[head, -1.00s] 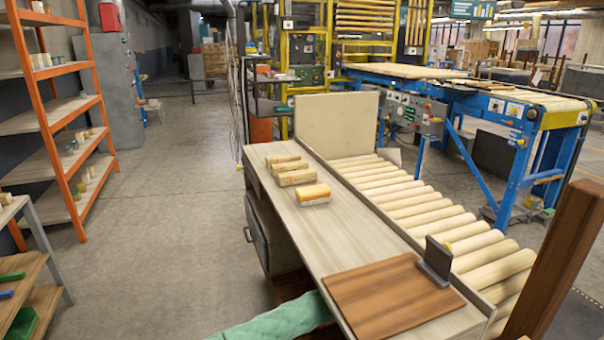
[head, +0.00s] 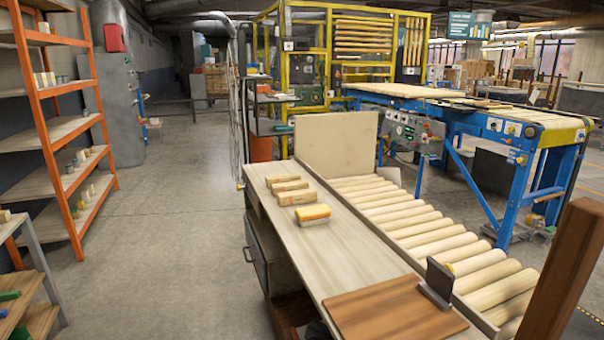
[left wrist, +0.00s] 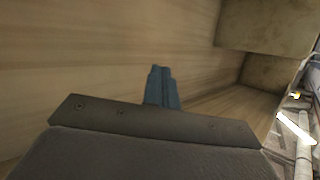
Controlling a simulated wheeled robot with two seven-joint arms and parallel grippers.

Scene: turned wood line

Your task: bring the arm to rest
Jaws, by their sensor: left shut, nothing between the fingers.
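My left gripper (left wrist: 161,88) shows in the left wrist view with its two blue-grey fingers together and nothing between them. Wooden surfaces lie beyond the fingertips; I cannot tell how far off they are. In the head view my left gripper is not visible. My right gripper is in neither view. The workbench (head: 350,258) runs along the middle of the head view. On it lie several pale wood blocks (head: 298,197), a block with a yellow-orange top (head: 314,214) and a brown board (head: 390,312).
A dark grey upright plate (head: 438,280) stands at the board's right edge. A roller conveyor (head: 410,225) runs along the bench's right side. An orange-framed shelf (head: 45,130) stands at the left. The floor (head: 180,220) between shelf and bench is clear.

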